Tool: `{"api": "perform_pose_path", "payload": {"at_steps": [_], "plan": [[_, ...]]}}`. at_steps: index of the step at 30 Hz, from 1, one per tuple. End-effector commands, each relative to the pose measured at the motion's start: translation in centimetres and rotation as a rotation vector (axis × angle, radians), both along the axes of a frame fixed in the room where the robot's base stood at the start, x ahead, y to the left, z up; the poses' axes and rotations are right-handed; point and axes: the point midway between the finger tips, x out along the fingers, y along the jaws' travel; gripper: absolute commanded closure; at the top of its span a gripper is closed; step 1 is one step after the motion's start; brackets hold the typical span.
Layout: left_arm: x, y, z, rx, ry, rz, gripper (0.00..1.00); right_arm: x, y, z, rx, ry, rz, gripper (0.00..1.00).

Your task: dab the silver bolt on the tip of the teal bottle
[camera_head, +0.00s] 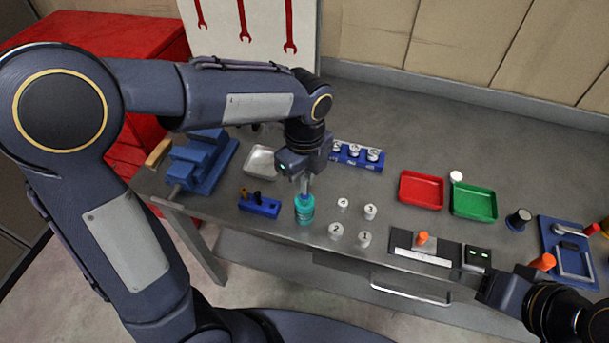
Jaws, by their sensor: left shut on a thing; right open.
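The teal bottle (304,211) stands upright near the front edge of the grey bench, left of the middle. My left gripper (306,184) points down right above the bottle and is shut on a small silver thing, which looks like the silver bolt but is mostly hidden by the fingers. Its lower end is at or just above the bottle's tip; I cannot tell whether they touch. My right gripper (487,289) is at the lower right, in front of the bench edge, open, with no held thing visible.
A blue block (259,206) with dark and orange pegs stands left of the bottle. Several numbered white pieces (336,231) stand to its right. Behind are a metal tray (261,161) and a blue rack (343,155). Red (421,190) and green (473,202) trays lie further right.

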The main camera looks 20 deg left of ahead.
Motion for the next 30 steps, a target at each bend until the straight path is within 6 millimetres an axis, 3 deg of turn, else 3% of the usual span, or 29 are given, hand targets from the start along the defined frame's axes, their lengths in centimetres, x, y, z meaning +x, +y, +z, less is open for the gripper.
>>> {"api": "perform_pose_path", "payload": {"at_steps": [30], "plan": [[0.0, 0.0, -1.0, 0.0, 0.0, 0.0, 1.0, 0.0, 0.0, -0.7, 0.0, 0.0, 0.0, 0.5]]}}
